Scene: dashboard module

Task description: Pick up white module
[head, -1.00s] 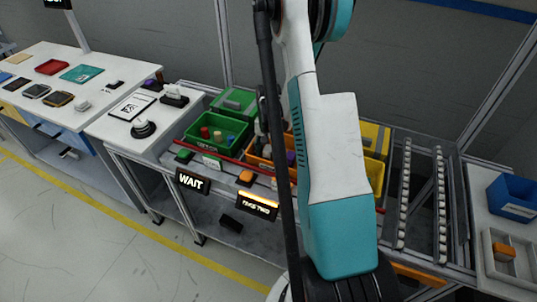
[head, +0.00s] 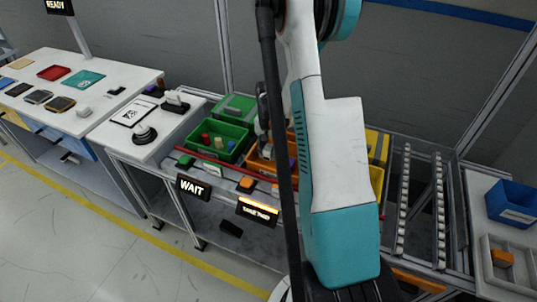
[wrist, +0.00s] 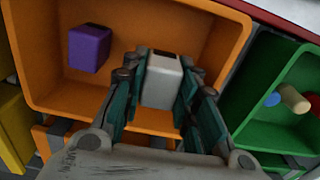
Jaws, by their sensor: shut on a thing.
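The white module (wrist: 161,82) is a pale block with a dark mark on top. In the wrist view it sits between the two teal-padded fingers of my gripper (wrist: 160,88), which is shut on it. The module and fingers are over or inside an orange bin (wrist: 50,92); the exact height is unclear. In the head view my gripper (head: 264,128) shows at the orange bin (head: 258,165), partly hidden by my arm. The module cannot be made out there.
A purple block (wrist: 89,48) lies in the orange bin, left of the module in the wrist view. A green bin (wrist: 240,100) with small pegs stands beside it. A yellow bin (wrist: 14,125) is on the other side. A red rail (head: 220,166) runs along the front.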

